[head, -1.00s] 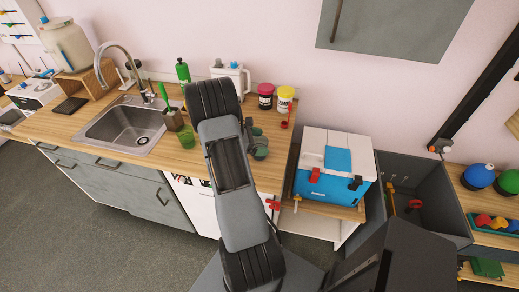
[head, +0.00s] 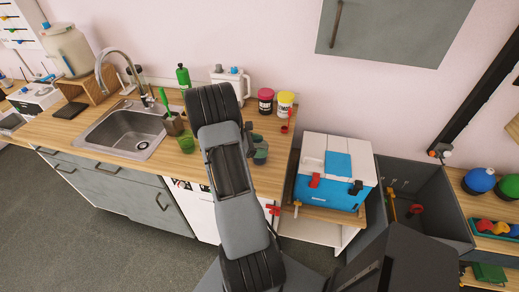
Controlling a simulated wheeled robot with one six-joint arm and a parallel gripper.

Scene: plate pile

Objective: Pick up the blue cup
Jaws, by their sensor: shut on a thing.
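No blue cup can be made out in the head view. My arm rises through the middle of the picture and covers part of the wooden counter (head: 85,128). My gripper is hidden behind the arm, so its fingers and anything in them do not show. A small green cup (head: 186,144) stands on the counter just left of the arm. Grey-green rounded items (head: 260,152) sit just right of the arm, partly covered; I cannot tell exactly what they are.
A sink (head: 130,128) with a tall tap lies at left. A green bottle (head: 183,76), a white jug (head: 232,80), and pink (head: 265,100) and yellow (head: 286,103) jars stand along the wall. A blue-and-white cooler (head: 332,182) and grey bin (head: 432,190) are at right.

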